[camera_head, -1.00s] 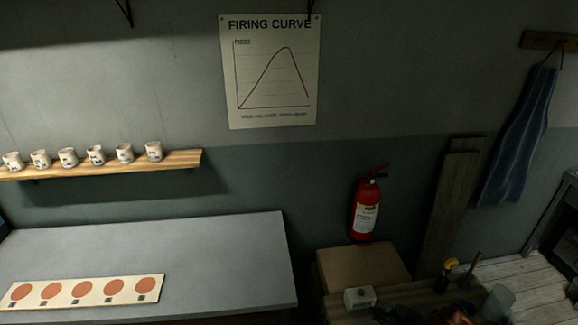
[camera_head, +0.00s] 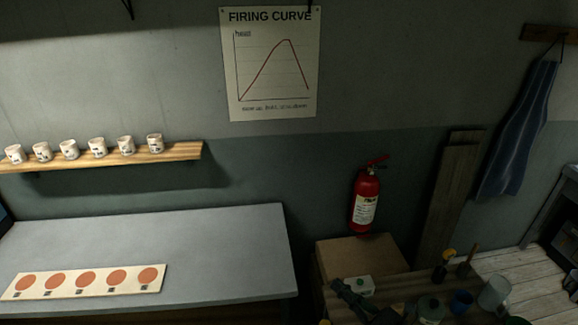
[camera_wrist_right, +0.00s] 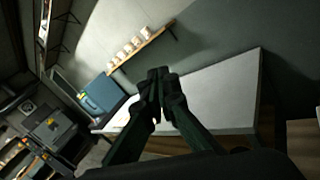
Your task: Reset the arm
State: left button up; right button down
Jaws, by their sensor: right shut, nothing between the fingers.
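My right gripper (camera_head: 343,288) shows at the bottom of the head view, dark green, in front of the cluttered wooden bench. In the right wrist view its two fingers (camera_wrist_right: 158,75) meet at the tips, with nothing between them. Beyond them in that view lies the grey worktop (camera_wrist_right: 215,95). My left gripper is in neither view.
The grey worktop (camera_head: 200,240) holds a pale strip with orange discs (camera_head: 85,280) and is otherwise clear. Several cups stand on a wall shelf (camera_head: 180,152). A fire extinguisher (camera_head: 365,200) hangs above a cardboard box (camera_head: 350,255). A blue mug (camera_head: 461,301) and jars crowd the bench.

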jog(key=d+r+m+t+h, duration=0.4)
jog(key=d+m+t+h, duration=0.5)
jog(key=d+m, duration=0.95)
jog(key=s+d+f+m+g+h, duration=0.3)
jog(key=d+f+m+g+h, duration=0.25)
jog(key=f+m, duration=0.3)
jog(key=s+d+f+m+g+h, duration=0.3)
jog(key=d+f+m+g+h, duration=0.15)
jog(key=d+f+m, duration=0.35)
jog(key=s+a+f+m+g+y, duration=0.25)
jog(key=s+a+f+g, duration=0.25)
jog(key=s+f, duration=0.5)
jog(key=s+a+f+m+g+y, duration=0.25)
jog(key=s+a+f+g, duration=0.25)
jog(key=s+f, duration=0.55)
notch_tip(320, 180, down, 31)
jog(key=a+n+g+y+b, duration=0.1)
jog(key=a+b, duration=0.1)
pick_arm(q)
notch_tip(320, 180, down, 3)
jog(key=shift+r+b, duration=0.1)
jog(key=shift+b, duration=0.35)
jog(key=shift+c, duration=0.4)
pick_arm(e)
jog(key=s+f+g, duration=0.1)
jog(key=s+f, duration=1.8)
jog(key=s, duration=0.1)
jog(key=shift+s+d+f+n, duration=0.2)
jog(key=shift+f+n, duration=0.1)
jog(key=shift+n, duration=0.1)
